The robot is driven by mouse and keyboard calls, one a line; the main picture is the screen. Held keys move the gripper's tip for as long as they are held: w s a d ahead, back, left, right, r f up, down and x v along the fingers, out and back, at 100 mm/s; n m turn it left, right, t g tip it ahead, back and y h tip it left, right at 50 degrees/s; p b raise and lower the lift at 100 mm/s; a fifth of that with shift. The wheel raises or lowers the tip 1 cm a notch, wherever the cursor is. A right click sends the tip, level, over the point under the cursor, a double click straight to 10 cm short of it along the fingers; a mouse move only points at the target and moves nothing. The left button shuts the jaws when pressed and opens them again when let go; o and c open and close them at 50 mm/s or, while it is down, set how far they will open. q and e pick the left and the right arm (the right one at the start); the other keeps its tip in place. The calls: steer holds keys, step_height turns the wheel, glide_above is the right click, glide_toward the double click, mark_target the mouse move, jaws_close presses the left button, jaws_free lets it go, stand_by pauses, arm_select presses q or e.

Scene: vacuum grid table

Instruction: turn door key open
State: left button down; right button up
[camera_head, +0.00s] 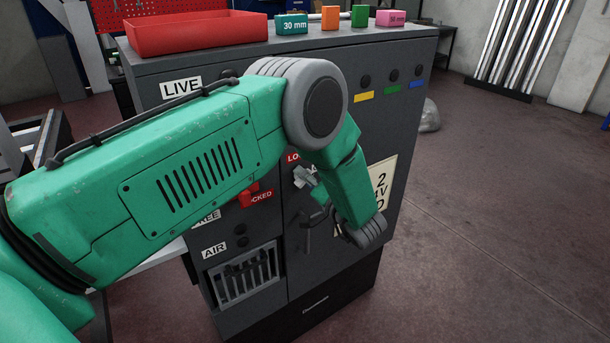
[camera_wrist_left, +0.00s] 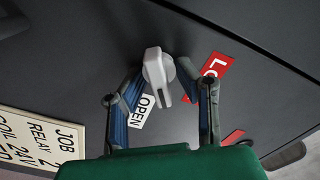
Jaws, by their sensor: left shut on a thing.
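The light grey door key (camera_wrist_left: 155,70) sits in the door of the dark grey cabinet (camera_head: 225,125). In the left wrist view its long grip lies between the white OPEN label (camera_wrist_left: 142,110) and the red LOCKED label (camera_wrist_left: 215,66), closer to OPEN. My left gripper (camera_wrist_left: 162,76) is shut on the key, with a blue-padded finger on either side. In the head view the key (camera_head: 304,177) shows beside my green left wrist, which hides part of the door and most of the gripper (camera_head: 316,184). My right gripper is not in view.
A dark door handle (camera_head: 308,233) is just below the key. A red tray (camera_head: 197,33) and several coloured blocks stand on the cabinet top. The floor (camera_head: 490,220) at the right is clear.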

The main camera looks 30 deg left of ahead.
arm_select(q)
steer(key=m, duration=0.6)
steer(key=shift+w+d+f+p, duration=0.1)
steer(key=shift+d+f+p, duration=0.05)
steer(key=shift+p, duration=0.2)
steer(key=shift+f+m, duration=0.1)
steer(key=shift+m, duration=0.2)
steer(key=c, duration=1.6)
jaws_free()
steer(key=shift+o, duration=0.2)
steer(key=shift+w, duration=0.1)
steer(key=shift+d, duration=0.1)
steer(key=v, duration=1.2)
steer(key=shift+f, duration=0.15)
